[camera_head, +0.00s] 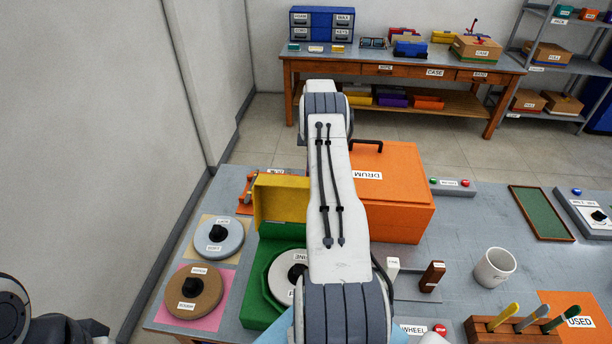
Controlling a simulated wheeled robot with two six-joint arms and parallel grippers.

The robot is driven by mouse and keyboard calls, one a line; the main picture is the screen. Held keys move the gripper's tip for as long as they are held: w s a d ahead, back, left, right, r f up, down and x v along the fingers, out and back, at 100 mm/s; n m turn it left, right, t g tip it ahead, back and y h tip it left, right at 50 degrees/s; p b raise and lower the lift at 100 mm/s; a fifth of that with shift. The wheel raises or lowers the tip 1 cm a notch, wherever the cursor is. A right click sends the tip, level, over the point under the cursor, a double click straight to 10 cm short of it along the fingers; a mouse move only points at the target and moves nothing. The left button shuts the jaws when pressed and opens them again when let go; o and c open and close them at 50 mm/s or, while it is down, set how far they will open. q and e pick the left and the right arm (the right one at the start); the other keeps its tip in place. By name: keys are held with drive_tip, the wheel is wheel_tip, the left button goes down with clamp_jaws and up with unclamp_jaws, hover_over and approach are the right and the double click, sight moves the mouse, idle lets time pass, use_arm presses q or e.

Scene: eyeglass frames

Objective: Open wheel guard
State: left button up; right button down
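A green box-like housing (254,297) stands on the near workbench, with a yellow guard (283,198) standing up at its back edge. A pale wheel labelled with a word ending in "INE" (279,285) lies exposed inside the housing. One of my arms crosses the middle of the view and hides the right side of the housing and guard. I cannot tell whether that arm touches the guard. Dark parts, apparently of my other arm, show at the lower left corner. Neither gripper's fingers can be seen.
Spare wheels, grey (219,236) and brown (193,293), lie on mats left of the housing. An orange DRUM box (405,205) stands behind right. A white mug (494,268) and a wooden tool rack (515,331) are further right. A WHEEL panel with red button (440,330) is in front.

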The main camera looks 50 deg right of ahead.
drive_tip(key=shift+a+f, duration=0.1)
drive_tip(key=shift+f, duration=0.1)
drive_tip(key=c, duration=0.8)
unclamp_jaws()
drive_tip(key=shift+w, duration=0.1)
drive_tip(key=shift+r, duration=0.1)
drive_tip(key=s+d+r+b, duration=0.4)
drive_tip(key=s+r+b, duration=0.2)
drive_tip(key=s+r, duration=0.5)
